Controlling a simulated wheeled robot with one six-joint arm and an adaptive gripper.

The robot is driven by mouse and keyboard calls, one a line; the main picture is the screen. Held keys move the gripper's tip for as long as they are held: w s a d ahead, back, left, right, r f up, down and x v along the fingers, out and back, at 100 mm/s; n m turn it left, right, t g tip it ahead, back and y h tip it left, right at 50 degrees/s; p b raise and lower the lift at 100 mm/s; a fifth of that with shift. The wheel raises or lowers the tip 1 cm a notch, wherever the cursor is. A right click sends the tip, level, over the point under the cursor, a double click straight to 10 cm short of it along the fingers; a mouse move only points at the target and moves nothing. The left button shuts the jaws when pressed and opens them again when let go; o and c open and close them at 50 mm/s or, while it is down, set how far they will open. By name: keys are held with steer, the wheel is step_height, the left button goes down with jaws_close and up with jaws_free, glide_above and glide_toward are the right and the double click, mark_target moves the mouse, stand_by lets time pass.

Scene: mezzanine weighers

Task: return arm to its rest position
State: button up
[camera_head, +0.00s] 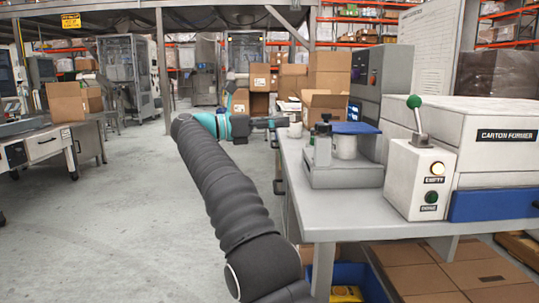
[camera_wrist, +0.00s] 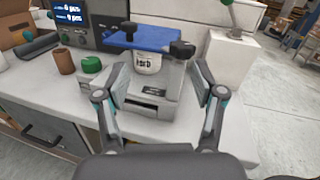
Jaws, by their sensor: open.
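My gripper (camera_head: 280,122) is small there, at the bench's far left edge. In the wrist view my gripper (camera_wrist: 160,75) is open, with its fingers spread and nothing between them in its grip. Beyond the fingers stands a grey bench device (camera_wrist: 155,95) with a blue plate (camera_wrist: 150,38) and a white labelled jar (camera_wrist: 147,62). The same device (camera_head: 340,175) shows in the head view with the jar (camera_head: 345,147) below the blue plate (camera_head: 350,128).
A lever box (camera_head: 420,178) with a green knob and a carton former (camera_head: 505,140) stand right of the device. In the wrist view, a brown cup (camera_wrist: 65,62), a green lid (camera_wrist: 92,65) and a display unit (camera_wrist: 72,18) stand left. Open floor (camera_head: 110,220) lies left of the bench.

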steer(key=w+a+n+t+y, duration=1.1)
steer(key=w+a+n+t, duration=0.45)
steer(key=n, duration=0.85)
steer(key=s+a+f+n+y, duration=0.2)
steer(key=a+f+n+y, duration=0.3)
steer(key=n+y, duration=0.55)
steer(key=s+d+f+n+g, duration=0.45)
steer(key=s+f, duration=0.25)
steer(key=s, duration=0.2)
steer(key=s+d+f+n+g, duration=0.45)
steer(key=s+f+n, duration=0.2)
steer(key=s, duration=0.35)
steer(key=s+d+f+n+g, duration=0.4)
steer(key=s+d+f+n, duration=0.1)
steer(key=s+f, duration=0.35)
steer(key=s+d+f+h, duration=0.2)
steer(key=s+d, duration=0.7)
steer(key=s, duration=0.4)
steer(key=s+d+f+g+h, duration=0.1)
steer(key=s+d+f, duration=0.1)
steer(key=s+d, duration=0.7)
steer(key=shift+s+d+m+h, duration=0.25)
steer(key=shift+s+m+h, duration=0.1)
steer(key=shift+s, duration=2.05)
